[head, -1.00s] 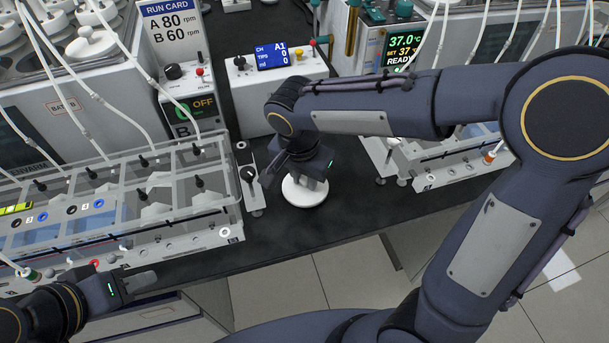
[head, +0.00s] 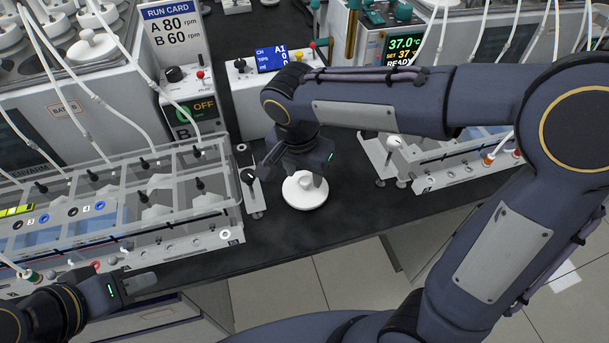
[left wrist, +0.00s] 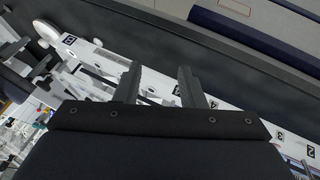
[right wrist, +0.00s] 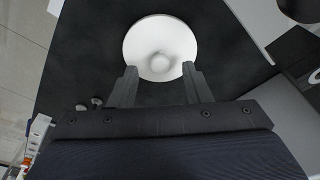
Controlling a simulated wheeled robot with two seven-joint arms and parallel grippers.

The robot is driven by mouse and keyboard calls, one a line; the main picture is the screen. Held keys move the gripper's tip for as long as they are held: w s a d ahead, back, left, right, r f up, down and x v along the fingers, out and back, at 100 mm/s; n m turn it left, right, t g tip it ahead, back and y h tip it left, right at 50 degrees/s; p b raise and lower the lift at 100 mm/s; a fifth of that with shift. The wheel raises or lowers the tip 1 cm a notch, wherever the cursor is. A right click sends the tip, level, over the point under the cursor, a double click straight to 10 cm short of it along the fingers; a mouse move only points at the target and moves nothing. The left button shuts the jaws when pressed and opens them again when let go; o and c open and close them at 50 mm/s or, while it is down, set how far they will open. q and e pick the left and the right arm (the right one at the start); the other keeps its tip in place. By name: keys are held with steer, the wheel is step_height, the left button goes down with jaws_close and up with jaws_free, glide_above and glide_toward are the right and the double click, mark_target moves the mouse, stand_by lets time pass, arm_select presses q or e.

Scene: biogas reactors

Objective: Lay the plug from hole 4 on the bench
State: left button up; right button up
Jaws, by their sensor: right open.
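A round white plug with a raised knob (head: 304,194) lies flat on the dark bench (head: 345,215), in front of the small pump box. It also shows in the right wrist view (right wrist: 160,36), just beyond my fingertips. My left gripper (head: 138,283) is low at the left, by the bench's front edge. Its fingers are apart and empty in the left wrist view (left wrist: 158,72). I cannot make out hole 4 itself.
A pump box (head: 250,95) is behind my right gripper. Bare bench lies right of the plug.

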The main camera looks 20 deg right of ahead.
mark_target(300, 196)
step_height(300, 196, up, 9)
steer(key=s+a, duration=0.1)
steer(key=s+d+f+n+t+y, duration=0.2)
steer(key=s+d+f+n, duration=0.1)
steer(key=s+d, duration=0.2)
steer(key=s+d+f+n+t+y, duration=0.2)
steer(key=s+d+f+n+y, duration=0.1)
steer(key=s, duration=0.6)
steer(key=shift+s+d+f+n+p, duration=0.45)
steer(key=shift+d+f+n, duration=0.1)
steer(key=shift+d, duration=0.75)
steer(key=shift+r, duration=0.1)
